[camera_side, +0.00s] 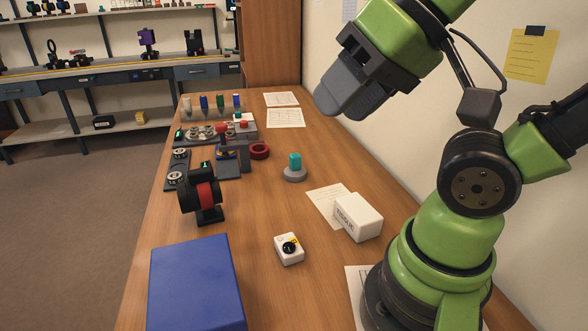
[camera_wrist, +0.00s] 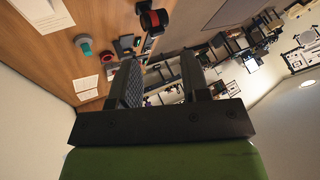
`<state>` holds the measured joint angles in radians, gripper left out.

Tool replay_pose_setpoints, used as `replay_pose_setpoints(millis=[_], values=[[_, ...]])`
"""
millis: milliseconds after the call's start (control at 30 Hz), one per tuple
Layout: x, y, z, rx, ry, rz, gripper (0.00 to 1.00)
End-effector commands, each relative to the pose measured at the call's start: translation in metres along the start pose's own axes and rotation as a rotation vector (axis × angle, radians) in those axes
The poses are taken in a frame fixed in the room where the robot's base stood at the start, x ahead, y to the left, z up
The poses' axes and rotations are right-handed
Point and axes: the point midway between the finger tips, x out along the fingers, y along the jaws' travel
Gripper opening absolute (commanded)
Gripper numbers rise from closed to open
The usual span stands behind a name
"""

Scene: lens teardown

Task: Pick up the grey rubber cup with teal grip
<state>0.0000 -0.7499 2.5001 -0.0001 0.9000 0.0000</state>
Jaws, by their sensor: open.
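The grey rubber cup with teal grip (camera_side: 295,171) stands upright on the wooden bench, its teal grip on top of a wide grey base. It also shows in the wrist view (camera_wrist: 84,43) at the upper left, tilted by the camera's angle. My gripper (camera_side: 338,98) is high above the bench, up and to the right of the cup in the side view, and well apart from it. In the wrist view its two fingers (camera_wrist: 160,75) stand apart with nothing between them.
A dark red ring (camera_side: 259,151) lies left of and behind the cup. A black lens with a red band (camera_side: 202,194) stands on a holder at the left. A white tissue box (camera_side: 357,216), a white timer (camera_side: 289,248) and a blue box (camera_side: 196,285) are nearer. Bench around the cup is clear.

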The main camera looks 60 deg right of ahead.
Motion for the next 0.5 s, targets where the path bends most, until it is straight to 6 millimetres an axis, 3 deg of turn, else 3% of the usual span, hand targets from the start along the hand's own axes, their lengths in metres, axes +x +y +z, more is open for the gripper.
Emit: replay_pose_setpoints(millis=[67, 167, 500], values=[[0.0, 0.0, 0.0, 0.0, 0.0, 0.0, 0.43], [0.0, 0.0, 0.0, 0.0, 0.0, 0.0, 0.6], [0.0002, -0.0008, -0.0061, 0.003, -0.004, 0.009, 0.6]])
